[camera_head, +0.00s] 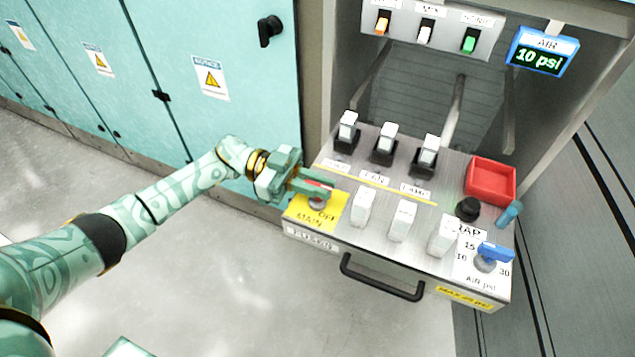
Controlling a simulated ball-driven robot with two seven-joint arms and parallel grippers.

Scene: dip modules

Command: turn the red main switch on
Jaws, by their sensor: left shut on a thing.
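The red main switch (319,201) sits on a yellow plate (302,211) marked OFF and MAIN, at the left front corner of the grey panel. Only part of the switch shows, because my left gripper's fingers cover it. My left gripper (325,193) reaches in from the left and is shut on the red switch. Its fingers lie almost level over the plate. The exact angle of the switch is hard to tell. My right gripper is not in the view.
White fuses (402,221) stand in a row right of the plate, with white-topped modules (384,145) behind. A red tray (490,181), a black knob (468,208) and a blue air valve (494,252) are at the right. A black handle (382,283) juts from the panel front.

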